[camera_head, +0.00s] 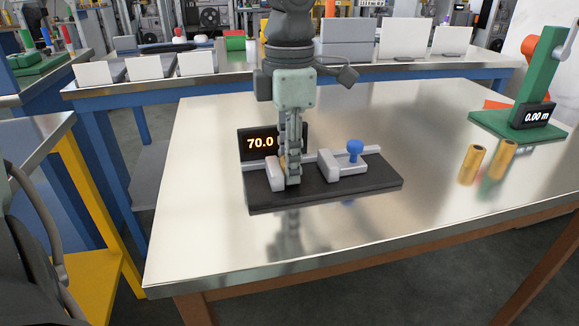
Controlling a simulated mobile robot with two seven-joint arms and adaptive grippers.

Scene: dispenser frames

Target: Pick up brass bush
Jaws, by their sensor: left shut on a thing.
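My left gripper (291,178) points straight down over a black measuring fixture (345,190) in the middle of the table. It is shut on a brass bush (283,163), of which only a small gold sliver shows beside the fingers. The held bush is by the fixture's left grey jaw; whether it touches the jaw or the base is hidden. Two more brass bushes, a left one (472,164) and a right one (503,159), stand upright side by side on the table to the right. My right gripper is not in view.
A dark display (257,143) reading 70.0 stands behind the fixture, partly covered by my gripper. A blue knob (354,148) tops the right grey block. A green stand (530,112) with a 0.00 display is at the back right. The front of the metal table (215,240) is clear.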

